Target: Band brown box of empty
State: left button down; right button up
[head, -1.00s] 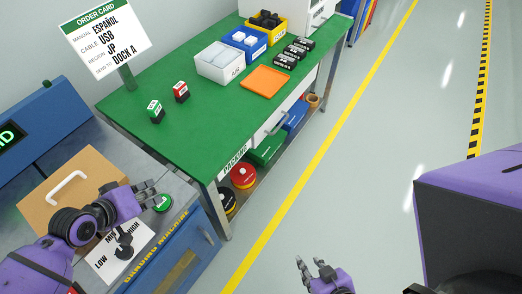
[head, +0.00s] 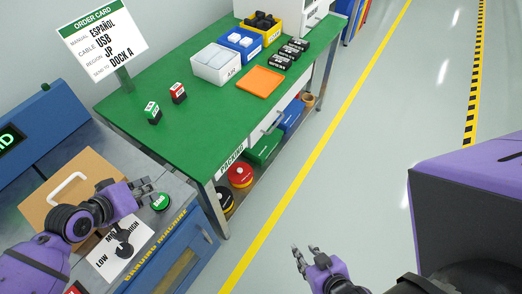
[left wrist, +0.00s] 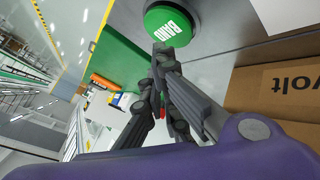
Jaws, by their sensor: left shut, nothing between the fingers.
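The brown box (head: 92,170) sits on the banding machine (head: 165,245) at the left, with a white handle-like loop on it. It also shows at the right of the left wrist view (left wrist: 290,88), with the letters "volt" on its side. The round green BAND button (head: 160,202) is on the machine top to the right of the box, and is large in the left wrist view (left wrist: 167,27). My left gripper (head: 150,187) is shut and empty, its fingertips close beside the button; contact cannot be told. My right gripper (head: 304,249) is open and empty over the floor.
A dial (head: 123,250) with a LOW to HIGH plate is under my left arm. The green packing bench (head: 190,125) stands beyond, with small boxes, bins and an orange tray (head: 260,82). An order card (head: 102,42) stands at the back. The aisle at right is clear.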

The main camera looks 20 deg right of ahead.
jog(key=shift+w+a+r, duration=0.1)
jog(key=shift+w, duration=0.2)
